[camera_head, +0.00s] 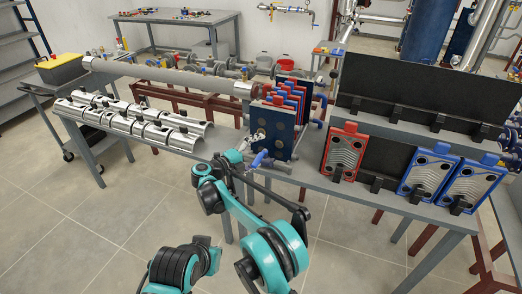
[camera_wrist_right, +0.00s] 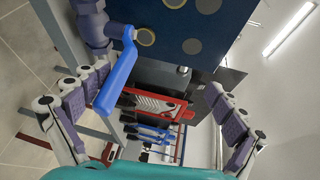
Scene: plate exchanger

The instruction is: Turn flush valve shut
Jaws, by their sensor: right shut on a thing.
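The flush valve's blue lever handle (camera_wrist_right: 118,70) shows in the right wrist view, joined at its upper end to a dark valve body (camera_wrist_right: 92,25). It slants down and left beside the left finger's pad. In the head view the blue handle (camera_head: 259,159) is small, low at the front of the plate exchanger's dark blue end plate (camera_head: 281,135). My right gripper (camera_wrist_right: 158,80) is shut on the handle; its exact contact is hard to see. It also shows in the head view (camera_head: 246,166), partly hidden by its own arm. My left gripper is not in view.
Red and blue plates stand in the exchanger. A red-framed plate (camera_head: 344,153) and blue-framed plates (camera_head: 425,174) lean on the grey bench to the right. Silver half-shells (camera_head: 170,138) lie on the bench to the left. The tiled floor (camera_head: 75,215) at left front is clear.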

